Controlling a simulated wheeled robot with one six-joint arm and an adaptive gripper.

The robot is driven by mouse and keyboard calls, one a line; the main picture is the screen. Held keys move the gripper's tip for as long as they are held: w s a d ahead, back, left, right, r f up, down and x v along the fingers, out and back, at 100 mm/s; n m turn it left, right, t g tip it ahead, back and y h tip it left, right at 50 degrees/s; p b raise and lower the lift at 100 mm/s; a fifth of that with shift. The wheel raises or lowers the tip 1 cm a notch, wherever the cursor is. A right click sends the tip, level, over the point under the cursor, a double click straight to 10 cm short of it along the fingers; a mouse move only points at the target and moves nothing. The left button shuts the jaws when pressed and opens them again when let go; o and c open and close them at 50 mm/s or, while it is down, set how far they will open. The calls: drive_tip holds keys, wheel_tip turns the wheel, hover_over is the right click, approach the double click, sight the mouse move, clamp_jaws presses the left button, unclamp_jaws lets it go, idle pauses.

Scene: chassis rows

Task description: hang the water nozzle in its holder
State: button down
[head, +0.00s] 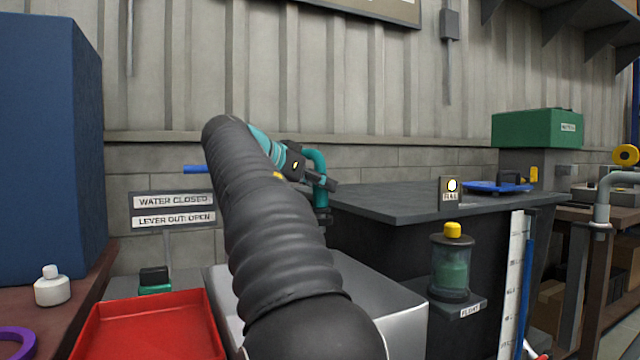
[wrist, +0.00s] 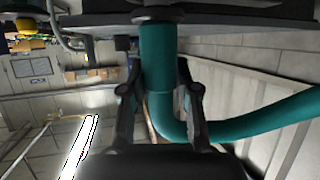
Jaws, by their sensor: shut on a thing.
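The teal water nozzle (wrist: 157,60) stands between the two fingers of my gripper (wrist: 160,85) in the wrist view, with the fingers closed on its sides. Its teal hose (wrist: 265,118) bends off to the right. A dark round piece (wrist: 158,14) sits at the nozzle's top end; I cannot tell whether it is the holder. In the head view the teal nozzle (head: 320,194) shows just beyond my gripper (head: 328,183), beside the left end of the dark counter. My arm hides part of this area. I cannot make out the holder for certain.
A sign (head: 173,208) reads "WATER CLOSED" and "LEVER OUT: OPEN", with a blue bar (head: 196,169) above it. The dark counter (head: 400,200) carries a small labelled stand (head: 450,190) and a blue item (head: 497,187). A red tray (head: 150,330) lies at front left.

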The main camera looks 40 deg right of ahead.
drive_tip(key=shift+f+b, duration=0.4)
drive_tip(key=shift+f, duration=0.1)
drive_tip(key=c, duration=0.8)
unclamp_jaws()
drive_tip(key=shift+r, duration=0.1)
drive_tip(key=v, duration=1.2)
